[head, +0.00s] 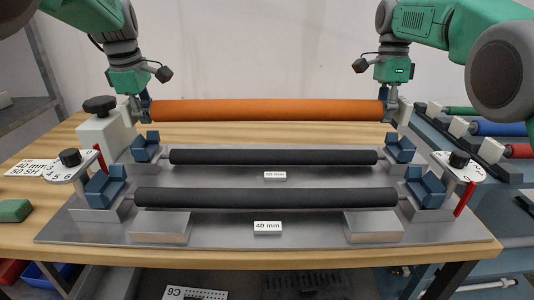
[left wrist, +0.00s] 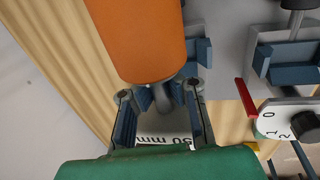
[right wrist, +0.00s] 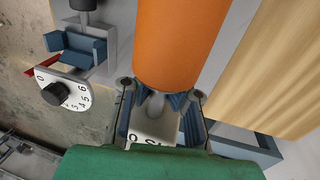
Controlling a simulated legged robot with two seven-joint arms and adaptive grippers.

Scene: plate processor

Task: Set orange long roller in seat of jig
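The long orange roller (head: 266,111) lies level across the back of the table, behind the jig plate (head: 275,230). My left gripper (head: 143,112) is at its left end. In the left wrist view, the fingers (left wrist: 160,105) stand apart on both sides of the grey end shaft (left wrist: 162,98). My right gripper (head: 391,108) is at the right end, its fingers (right wrist: 162,100) also apart around the shaft. Dark blue parts sit close beside the shafts, and finger contact is hard to judge. The jig's blue V seats include a rear left one (head: 146,147) and a rear right one (head: 400,147).
Two black rollers, rear (head: 272,157) and front (head: 265,197), lie across the jig. Numbered dials stand at left (head: 70,165) and right (head: 459,166). A white block with a black knob (head: 105,135) stands back left. Blue (head: 498,128) and red rollers lie on a right-hand rack.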

